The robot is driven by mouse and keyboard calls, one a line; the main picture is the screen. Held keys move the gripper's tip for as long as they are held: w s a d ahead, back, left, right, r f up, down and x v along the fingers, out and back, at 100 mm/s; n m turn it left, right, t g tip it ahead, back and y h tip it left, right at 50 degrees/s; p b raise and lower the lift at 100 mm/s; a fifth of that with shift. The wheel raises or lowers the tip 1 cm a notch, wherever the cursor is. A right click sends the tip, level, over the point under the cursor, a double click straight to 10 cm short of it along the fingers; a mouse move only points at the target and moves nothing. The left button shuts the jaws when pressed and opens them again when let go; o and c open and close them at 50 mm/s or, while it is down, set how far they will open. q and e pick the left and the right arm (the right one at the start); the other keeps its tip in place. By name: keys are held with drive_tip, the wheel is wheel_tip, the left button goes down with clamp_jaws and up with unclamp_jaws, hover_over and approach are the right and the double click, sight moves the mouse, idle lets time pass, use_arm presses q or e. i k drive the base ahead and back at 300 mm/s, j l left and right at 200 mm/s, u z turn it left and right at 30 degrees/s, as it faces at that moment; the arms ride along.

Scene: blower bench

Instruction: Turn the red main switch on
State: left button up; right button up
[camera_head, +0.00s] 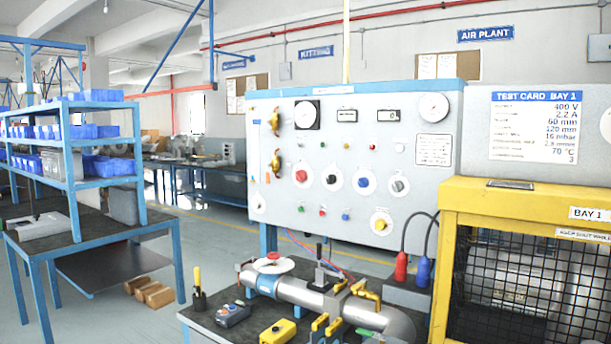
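The control panel (255,185) is a pale upright board with a blue top edge, in the middle of the head view. A red knob (302,169) on a round white plate is at its left middle, in a row with a black knob (331,179), a blue knob (362,181) and a dark grey knob (398,185). The red knob looks like the red main switch, but its label and turned position are too small to read. A small red button (322,212) sits lower on the panel. Neither of my grippers is in view.
In front of the panel is a bench with a grey pipe (300,292), red-hubbed handwheel (272,262), yellow box (278,332), and red plug (401,266) and blue plug (424,271). A yellow mesh cage (446,262) stands right. A blue shelf rack (70,165) stands left.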

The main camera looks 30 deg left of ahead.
sight(300, 174)
drive_tip(key=i+j+z, duration=0.1)
drive_tip(key=j, duration=2.6)
drive_tip(key=i+z, duration=0.05)
drive_tip(key=i, duration=0.05)
